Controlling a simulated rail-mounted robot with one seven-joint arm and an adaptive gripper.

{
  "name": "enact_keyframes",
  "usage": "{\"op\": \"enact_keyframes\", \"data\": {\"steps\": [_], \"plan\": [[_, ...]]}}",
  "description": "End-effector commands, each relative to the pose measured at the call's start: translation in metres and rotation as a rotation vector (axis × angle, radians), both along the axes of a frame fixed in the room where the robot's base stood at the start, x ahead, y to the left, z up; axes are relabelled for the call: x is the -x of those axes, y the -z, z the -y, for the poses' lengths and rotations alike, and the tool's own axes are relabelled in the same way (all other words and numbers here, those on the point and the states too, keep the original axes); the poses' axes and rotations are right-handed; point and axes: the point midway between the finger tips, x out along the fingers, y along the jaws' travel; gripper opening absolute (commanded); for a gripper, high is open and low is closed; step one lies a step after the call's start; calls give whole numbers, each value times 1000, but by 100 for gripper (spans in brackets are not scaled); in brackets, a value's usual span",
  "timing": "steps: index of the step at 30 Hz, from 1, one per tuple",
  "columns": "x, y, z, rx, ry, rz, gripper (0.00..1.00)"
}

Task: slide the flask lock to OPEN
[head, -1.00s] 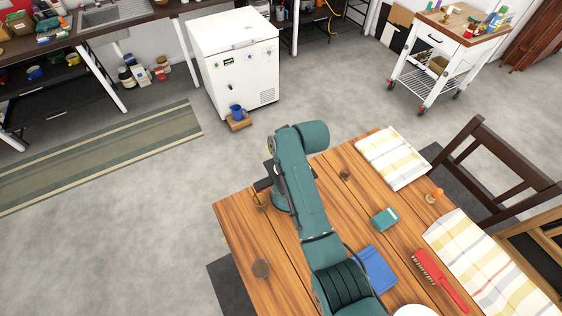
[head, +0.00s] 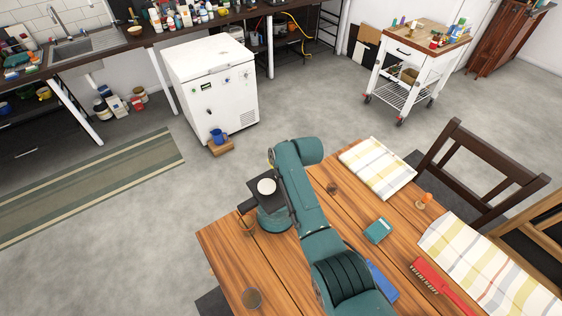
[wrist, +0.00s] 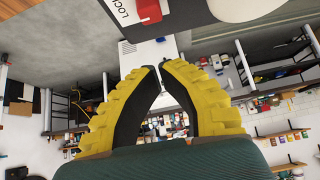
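The flask (head: 271,218) is a teal body with a dark square top and a round white button (head: 266,186), standing near the far left table edge. A dark spout sticks out to its left. The rest of the label is cut off. My gripper (wrist: 160,68) has yellow-backed fingers with tips together, empty and apart from the red slider. It is hidden behind my arm in the head view.
A teal box (head: 379,230), a red brush (head: 440,285) and striped cloths (head: 378,168) lie to the right of my arm on the table (head: 222,240). A white freezer (head: 213,88) stands beyond, across open floor.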

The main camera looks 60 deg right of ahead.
Motion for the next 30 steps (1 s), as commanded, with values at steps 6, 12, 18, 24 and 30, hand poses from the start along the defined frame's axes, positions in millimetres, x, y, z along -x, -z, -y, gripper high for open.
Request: {"op": "enact_keyframes", "data": {"steps": [6, 12, 18, 24, 30], "plan": [[-14, 22, 8, -1, -1, -1, 0], [-8, 23, 5, 0, 0, 0, 0], [7, 22, -4, 1, 1, 0, 0], [17, 24, -10, 0, 0, 0, 0], [18, 25, -11, 1, -1, 0, 0]]}}
